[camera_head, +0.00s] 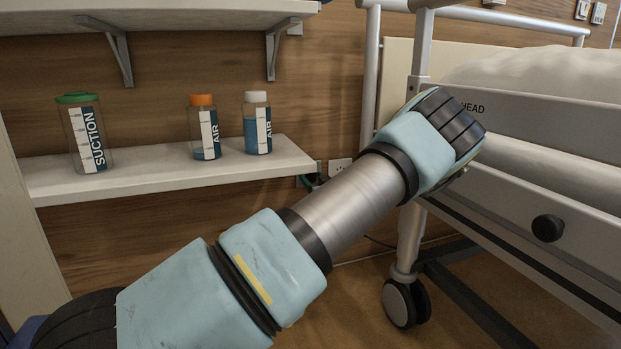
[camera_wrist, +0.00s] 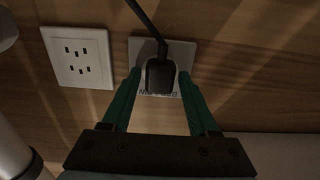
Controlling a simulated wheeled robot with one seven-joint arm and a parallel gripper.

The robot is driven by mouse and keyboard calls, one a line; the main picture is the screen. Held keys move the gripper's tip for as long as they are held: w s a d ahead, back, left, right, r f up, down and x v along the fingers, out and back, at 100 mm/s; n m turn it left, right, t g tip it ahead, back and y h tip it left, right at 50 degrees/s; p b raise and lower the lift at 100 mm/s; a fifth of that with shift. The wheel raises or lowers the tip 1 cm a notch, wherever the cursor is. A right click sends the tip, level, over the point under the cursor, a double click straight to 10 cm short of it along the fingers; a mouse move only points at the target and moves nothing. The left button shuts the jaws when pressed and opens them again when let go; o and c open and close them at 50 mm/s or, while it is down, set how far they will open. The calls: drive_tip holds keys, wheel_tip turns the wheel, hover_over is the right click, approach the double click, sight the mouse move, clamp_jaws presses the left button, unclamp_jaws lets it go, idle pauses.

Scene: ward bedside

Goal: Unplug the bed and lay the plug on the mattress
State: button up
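The black plug (camera_wrist: 160,76) sits in a wall socket plate (camera_wrist: 137,52) in the wrist view, its cable (camera_wrist: 144,20) running to the top edge. My gripper (camera_wrist: 160,76) has its two green fingers on either side of the plug, with a visible gap on each side. It is open and holds nothing. In the head view my arm hides most of my gripper and the plug. The bed stands at the right, with pale bedding (camera_head: 545,72) on top, behind the side panel marked HEAD (camera_head: 540,125).
A second socket plate (camera_wrist: 78,57) is left of the plug. A shelf (camera_head: 170,172) with several bottles, including a green-capped SUCTION bottle (camera_head: 85,135), is at the left. The bed's rail post (camera_head: 421,50) and caster (camera_head: 406,303) stand close to my arm.

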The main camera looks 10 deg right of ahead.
clamp_jaws()
drive_tip(key=shift+s, duration=0.1)
idle(0.6)
drive_tip(key=shift+s+d+p, duration=0.2)
drive_tip(key=shift+s+p, duration=0.3)
drive_tip(key=shift+s, duration=0.95)
drive_tip(key=shift+s+d+p, duration=0.2)
drive_tip(key=shift+s+p, duration=0.25)
drive_tip(key=shift+s, duration=0.95)
drive_tip(key=shift+s, duration=0.15)
